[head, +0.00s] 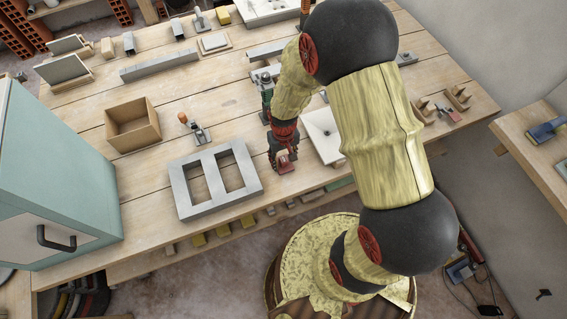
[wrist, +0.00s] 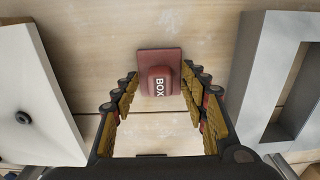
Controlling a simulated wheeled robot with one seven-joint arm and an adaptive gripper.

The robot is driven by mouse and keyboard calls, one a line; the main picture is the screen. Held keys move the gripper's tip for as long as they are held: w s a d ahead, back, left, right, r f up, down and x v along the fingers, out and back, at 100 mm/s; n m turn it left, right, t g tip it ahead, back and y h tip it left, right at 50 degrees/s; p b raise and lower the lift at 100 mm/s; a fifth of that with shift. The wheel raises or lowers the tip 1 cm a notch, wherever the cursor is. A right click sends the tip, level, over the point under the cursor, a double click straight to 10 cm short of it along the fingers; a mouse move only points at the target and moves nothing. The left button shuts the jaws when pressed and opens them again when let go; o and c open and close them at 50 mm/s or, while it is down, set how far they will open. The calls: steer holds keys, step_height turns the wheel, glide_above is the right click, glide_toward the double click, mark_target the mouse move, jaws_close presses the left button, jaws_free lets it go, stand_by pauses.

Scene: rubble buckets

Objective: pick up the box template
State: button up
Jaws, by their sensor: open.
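The box template is a small reddish block (wrist: 158,75) with a raised middle marked "BOX". It lies on the wooden table, just beyond my open gripper (wrist: 160,105) in the wrist view. The fingers stand to the left and right of its near end, and I see no contact. In the head view the template (head: 285,164) shows at the tip of my gripper (head: 281,150), near the table's front edge. The fingers partly hide it there.
A grey two-opening frame (head: 216,179) lies left of my gripper. A white board (head: 322,134) lies close on the right. A wooden box (head: 132,124) and a trowel (head: 195,128) lie further left. A teal cabinet (head: 55,165) stands at the left.

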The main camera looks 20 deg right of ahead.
steer(key=shift+r, duration=0.1)
jaws_close()
stand_by(0.4)
